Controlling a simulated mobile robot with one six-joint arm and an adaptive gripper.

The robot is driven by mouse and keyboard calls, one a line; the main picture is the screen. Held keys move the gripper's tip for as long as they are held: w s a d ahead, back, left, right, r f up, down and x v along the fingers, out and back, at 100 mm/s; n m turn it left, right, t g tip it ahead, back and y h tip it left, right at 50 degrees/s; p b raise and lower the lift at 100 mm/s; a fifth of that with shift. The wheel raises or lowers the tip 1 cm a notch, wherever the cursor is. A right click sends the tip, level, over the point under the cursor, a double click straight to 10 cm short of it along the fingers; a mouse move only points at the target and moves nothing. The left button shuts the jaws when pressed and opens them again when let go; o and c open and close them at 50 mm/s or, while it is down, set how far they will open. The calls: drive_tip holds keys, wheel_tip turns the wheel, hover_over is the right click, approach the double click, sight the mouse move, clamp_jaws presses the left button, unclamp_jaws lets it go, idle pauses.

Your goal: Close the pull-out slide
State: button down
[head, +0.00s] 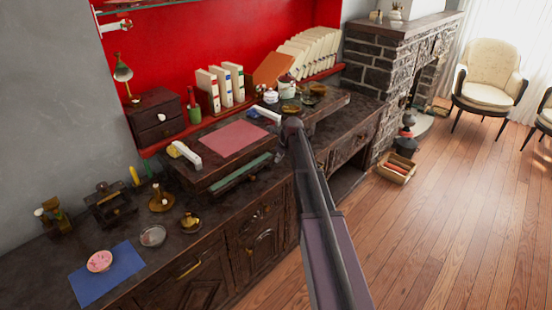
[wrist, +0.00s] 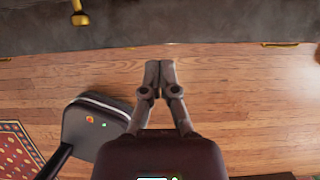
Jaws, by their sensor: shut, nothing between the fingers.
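A narrow green-topped board (head: 240,173) sticks out at the front of the raised dark desk box (head: 205,175) in the head view. It looks like the pull-out slide, but I cannot be sure. In the wrist view my gripper (wrist: 160,64) is shut and empty, its fingertips together over the wood floor. They lie just short of a dark furniture edge (wrist: 180,35) across the top, apart from it in the picture. A brass knob (wrist: 80,19) shows on that dark part at the left. In the head view my arm hides the gripper.
The desk top holds a red pad (head: 232,137), a teapot (head: 287,86), binders (head: 221,90) and a blue mat (head: 108,278). A crate (head: 396,169) stands on the floor by the stone fireplace (head: 385,80). The wood floor (head: 450,220) at right is clear.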

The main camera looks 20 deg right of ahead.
drive_tip(key=shift+p+v, duration=1.3)
drive_tip(key=shift+v, duration=0.4)
drive_tip(key=s+a+n+g, duration=0.1)
drive_tip(key=s+a+n, duration=0.4)
drive_tip(key=s+n, duration=0.5)
drive_tip(key=s+a+n+g+h, duration=0.1)
drive_tip(key=s+a+n, duration=0.5)
drive_tip(key=s+n, duration=0.4)
drive_tip(key=s+a+f+n+g+h, duration=0.1)
drive_tip(key=s+a+n+g, duration=0.1)
drive_tip(key=s+a+n, duration=0.4)
drive_tip(key=s+n, duration=0.4)
drive_tip(key=s, duration=0.1)
drive_tip(key=shift+s+n, duration=0.2)
drive_tip(key=shift+n, duration=0.1)
drive_tip(key=shift+a+f, duration=0.1)
